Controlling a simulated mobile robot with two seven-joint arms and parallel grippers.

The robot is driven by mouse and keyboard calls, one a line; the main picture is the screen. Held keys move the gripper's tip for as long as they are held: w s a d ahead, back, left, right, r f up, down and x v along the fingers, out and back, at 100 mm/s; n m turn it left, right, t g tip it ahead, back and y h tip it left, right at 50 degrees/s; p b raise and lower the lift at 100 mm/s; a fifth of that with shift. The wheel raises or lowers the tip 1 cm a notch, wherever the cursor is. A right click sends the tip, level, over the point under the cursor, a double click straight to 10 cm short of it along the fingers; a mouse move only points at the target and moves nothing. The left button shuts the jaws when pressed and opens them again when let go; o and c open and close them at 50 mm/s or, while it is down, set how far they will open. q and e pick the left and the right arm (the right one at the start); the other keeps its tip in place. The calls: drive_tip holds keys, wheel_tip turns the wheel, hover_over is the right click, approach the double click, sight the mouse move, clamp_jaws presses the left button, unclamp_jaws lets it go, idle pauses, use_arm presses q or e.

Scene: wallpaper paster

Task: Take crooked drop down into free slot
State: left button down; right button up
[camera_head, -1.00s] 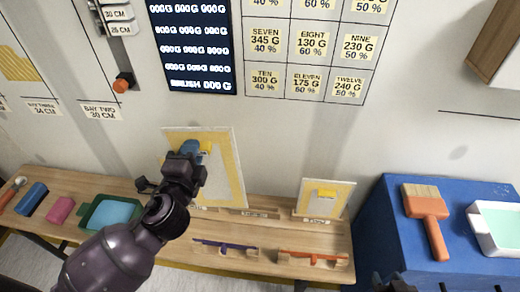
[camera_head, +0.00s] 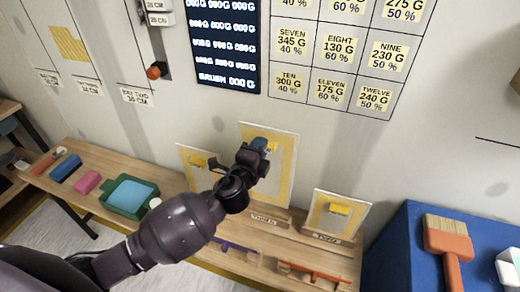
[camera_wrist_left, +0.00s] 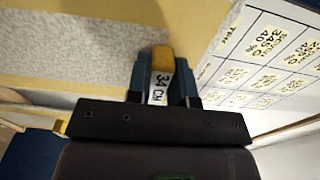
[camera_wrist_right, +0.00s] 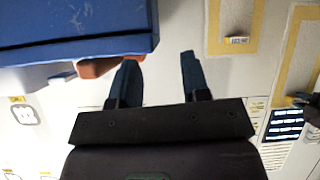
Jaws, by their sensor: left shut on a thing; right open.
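My left gripper (camera_head: 258,150) is shut on the yellow tab (camera_wrist_left: 162,58) of a pale sheet with a yellow border (camera_head: 288,170). The tab carries a label reading 34 CM. The sheet stands nearly upright at the back of the wooden bench; whether its lower edge touches the bench I cannot tell. A second bordered sheet (camera_head: 188,178) with a yellow tab stands to its left, partly hidden by my arm. A smaller one (camera_head: 319,216) stands to its right. My right gripper (camera_wrist_right: 160,80) is open and empty in the right wrist view. I cannot tell which slot is free.
The wooden bench (camera_head: 185,228) holds a green tray (camera_head: 112,205), a pink block (camera_head: 87,181), a blue block (camera_head: 66,167) and purple and orange tools (camera_head: 315,272) on rests. A blue table (camera_head: 400,260) with a brush (camera_head: 447,240) stands at right. A labelled wall rises behind.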

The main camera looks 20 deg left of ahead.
drive_tip(key=shift+r, duration=0.15)
use_arm(q)
wheel_tip(320, 180, down, 6)
drive_tip(key=b, duration=0.4)
drive_tip(key=shift+r+b, duration=0.15)
drive_tip(key=shift+b, duration=0.2)
use_arm(e)
wheel_tip(320, 180, down, 6)
drive_tip(key=shift+s, duration=0.45)
drive_tip(key=shift+s+f+g, duration=0.2)
drive_tip(key=shift+g, duration=0.1)
drive_tip(key=shift+s+d+f, duration=0.1)
drive_tip(key=shift+s+f, duration=0.2)
drive_tip(key=shift+s, duration=0.1)
